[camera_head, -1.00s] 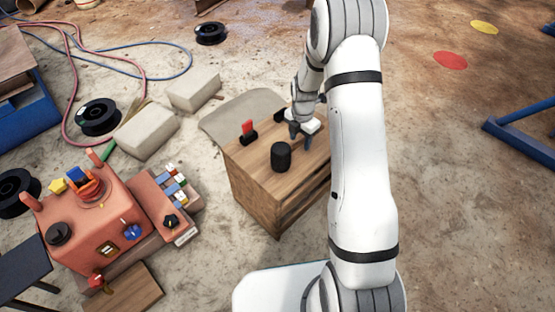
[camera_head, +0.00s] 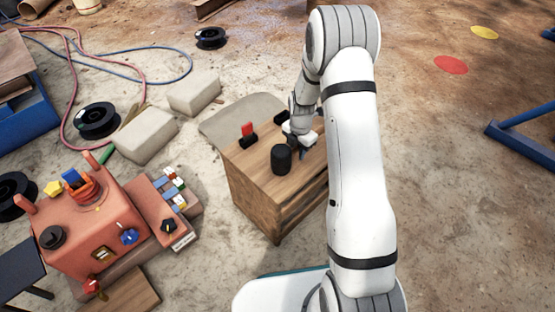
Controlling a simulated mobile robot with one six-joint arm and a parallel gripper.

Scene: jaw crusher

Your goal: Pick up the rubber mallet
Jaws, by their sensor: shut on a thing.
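The rubber mallet shows as a thick black cylindrical head (camera_head: 281,159) over the top of the wooden cabinet (camera_head: 252,165). Its handle cannot be made out from this view. My gripper (camera_head: 302,154) is low over the cabinet top, just right of the black head. Its fingers are small and partly hidden by my own wrist and arm. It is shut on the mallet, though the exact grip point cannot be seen. I cannot tell whether the head touches the wood.
A red-and-black item (camera_head: 248,133) stands at the cabinet's back left, with a small black item (camera_head: 281,117) to its right. A salmon-coloured machine model (camera_head: 90,225) stands at the left. Pale blocks (camera_head: 147,134), cable spools (camera_head: 97,120) and hoses lie on the floor.

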